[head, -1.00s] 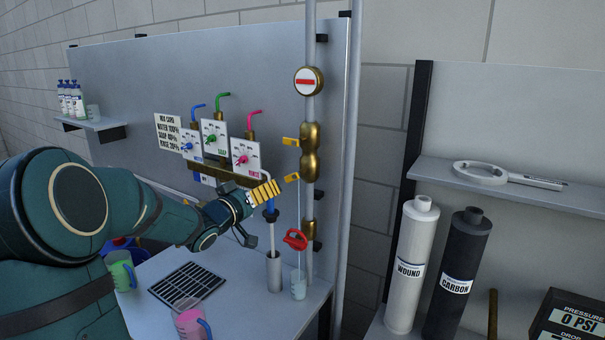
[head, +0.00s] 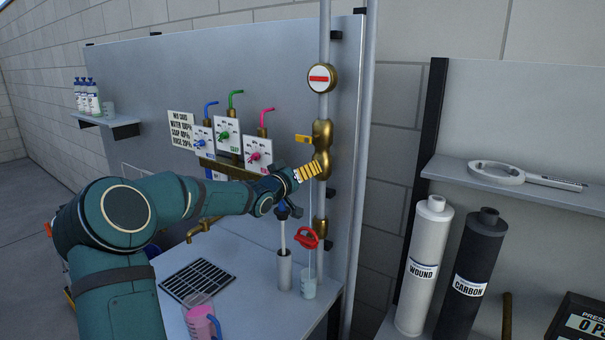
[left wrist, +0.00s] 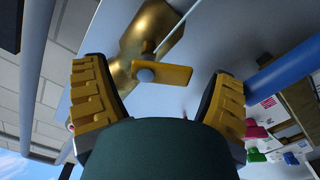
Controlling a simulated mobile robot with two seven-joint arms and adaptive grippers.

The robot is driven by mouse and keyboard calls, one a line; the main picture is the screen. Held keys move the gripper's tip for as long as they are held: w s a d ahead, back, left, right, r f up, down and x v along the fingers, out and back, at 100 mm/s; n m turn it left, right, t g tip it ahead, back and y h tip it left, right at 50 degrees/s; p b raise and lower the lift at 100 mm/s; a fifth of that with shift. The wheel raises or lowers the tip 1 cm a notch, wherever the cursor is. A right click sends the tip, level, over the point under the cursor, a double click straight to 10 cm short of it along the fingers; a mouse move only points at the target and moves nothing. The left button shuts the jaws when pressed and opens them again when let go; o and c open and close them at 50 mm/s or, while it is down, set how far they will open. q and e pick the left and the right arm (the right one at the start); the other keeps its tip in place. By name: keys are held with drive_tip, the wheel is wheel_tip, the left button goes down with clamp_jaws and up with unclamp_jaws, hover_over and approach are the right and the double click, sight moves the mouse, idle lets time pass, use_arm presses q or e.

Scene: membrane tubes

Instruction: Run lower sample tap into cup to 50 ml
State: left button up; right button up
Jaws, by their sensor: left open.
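The lower sample tap's flat yellow lever (left wrist: 170,75) shows in the left wrist view on a brass body (left wrist: 150,32). My left gripper (head: 312,171) is open, its two yellow ribbed fingers on either side of the lever with gaps to both. In the head view the gripper covers the lower tap. The upper yellow tap lever (head: 303,138) stays visible above it. A small clear cup (head: 309,288) stands on the bench below the taps. A thin pale line runs from the tap area down towards it. The cup's level is too small to read. My right gripper is out of view.
A red handle (head: 307,239) sits just above the cup, beside a grey cylinder (head: 284,271) holding a brush-like tool. A pink jug (head: 201,322) and a drain grate (head: 197,281) lie to the left. White and dark filter housings (head: 425,262) stand at right.

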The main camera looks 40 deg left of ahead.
use_arm(q)
drive_tip(key=c, duration=1.2)
drive_tip(key=shift+m, duration=0.3)
drive_tip(key=shift+d+r+m+b, duration=0.1)
drive_tip(key=shift+m+b, duration=0.1)
drive_tip(key=shift+m, duration=0.4)
drive_tip(key=shift+r+m+b, duration=0.1)
drive_tip(key=shift+m+b, duration=0.05)
drive_tip(key=shift+m, duration=0.45)
drive_tip(key=shift+d+r+m+b, duration=0.15)
drive_tip(key=shift+m+b, duration=0.35)
drive_tip(key=shift+m, duration=1.1)
drive_tip(key=o, duration=1.2)
